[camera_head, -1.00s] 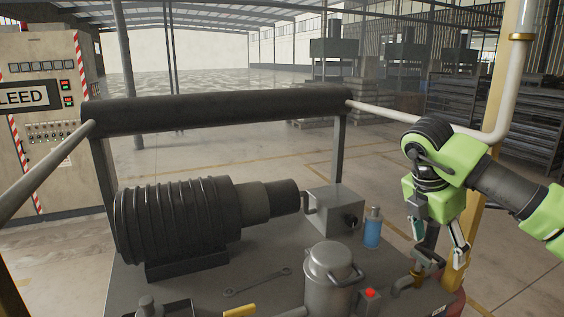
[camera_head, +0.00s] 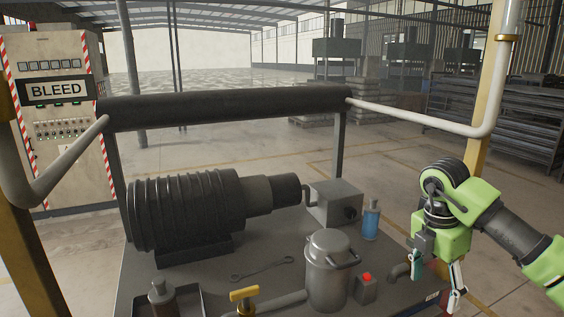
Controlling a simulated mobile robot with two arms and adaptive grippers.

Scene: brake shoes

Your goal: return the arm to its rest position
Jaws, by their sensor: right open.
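My right arm is green and black and comes in from the right edge. Its right gripper (camera_head: 434,281) points down with its fingers apart, at the right edge of the grey machine bench (camera_head: 210,285). Nothing shows between the fingers. The gripper is beside a curved pipe end and to the right of the box with a red button (camera_head: 366,286). My left gripper is not in the picture.
A ribbed motor (camera_head: 185,213), a lidded metal pot (camera_head: 328,268), a blue bottle (camera_head: 371,220), a wrench (camera_head: 262,269) and a yellow-handled valve (camera_head: 243,294) are on the bench. A padded black bar (camera_head: 225,108) crosses behind. A control cabinet (camera_head: 60,140) reads BLEED.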

